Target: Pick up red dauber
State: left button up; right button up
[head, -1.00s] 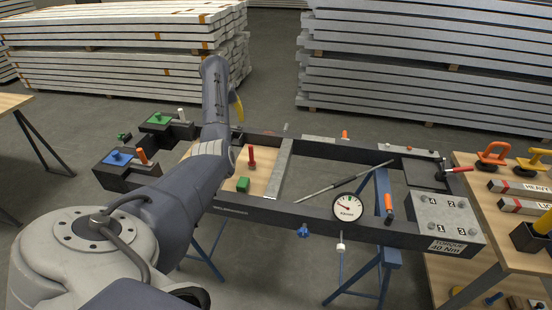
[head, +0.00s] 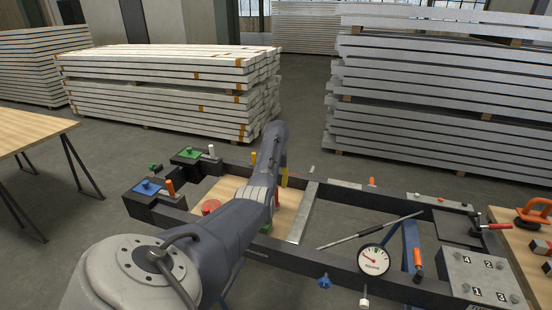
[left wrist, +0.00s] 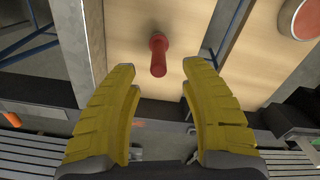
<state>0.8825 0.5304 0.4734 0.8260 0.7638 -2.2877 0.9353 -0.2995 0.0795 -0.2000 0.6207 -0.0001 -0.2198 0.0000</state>
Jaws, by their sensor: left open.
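The red dauber (left wrist: 158,55) has a round head and a short stem. In the left wrist view it stands over the light wooden board (left wrist: 135,85), between and just beyond my fingertips. In the head view my arm hides most of it; a red sliver shows beside the forearm. My left gripper (left wrist: 160,68) has yellow fingers spread wide with nothing between them. In the head view only a bit of yellow finger (head: 284,177) shows behind my arm. I cannot see the fingers touching the dauber. My right gripper is in neither view.
A round red tin (head: 211,207) sits left of my forearm. The dark frame (head: 330,271) surrounds the board, with a pale crossbar (head: 304,212) to its right. Blue (head: 147,187) and green (head: 188,154) blocks are at the frame's left end. A dial gauge (head: 373,260) is on the front rail.

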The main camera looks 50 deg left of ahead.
pick_arm(q)
jog(key=shift+f, duration=3.9)
jog(key=shift+c, duration=0.3)
jog(key=shift+d, duration=0.1)
grip_shut()
